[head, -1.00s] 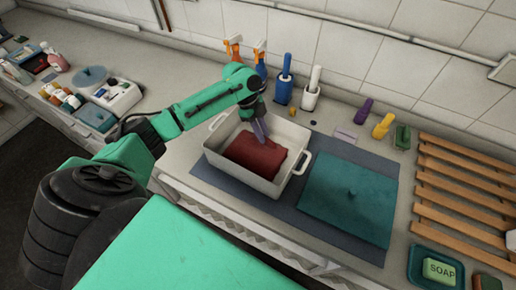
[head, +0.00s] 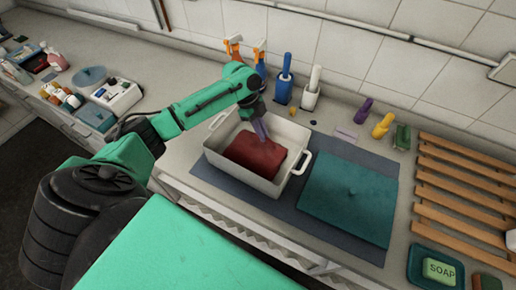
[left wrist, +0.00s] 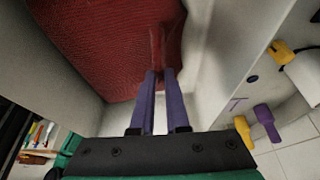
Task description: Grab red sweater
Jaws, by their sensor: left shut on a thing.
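The red sweater (head: 254,155) lies folded in a white basin (head: 285,188) with two handles. My left gripper (head: 264,136) reaches down into the basin at the sweater's far edge. In the left wrist view the sweater (left wrist: 100,35) fills the top, and the purple fingers of my left gripper (left wrist: 159,75) are shut on a pinched fold of it. Most of the sweater still rests in the basin. My right gripper is not in view.
The basin stands on a grey mat (head: 285,212), with a teal cloth (head: 345,205) to its right. Spray bottles (head: 259,57) and brushes (head: 285,78) stand behind. A wooden rack (head: 465,195) and a soap dish (head: 435,268) are at the right.

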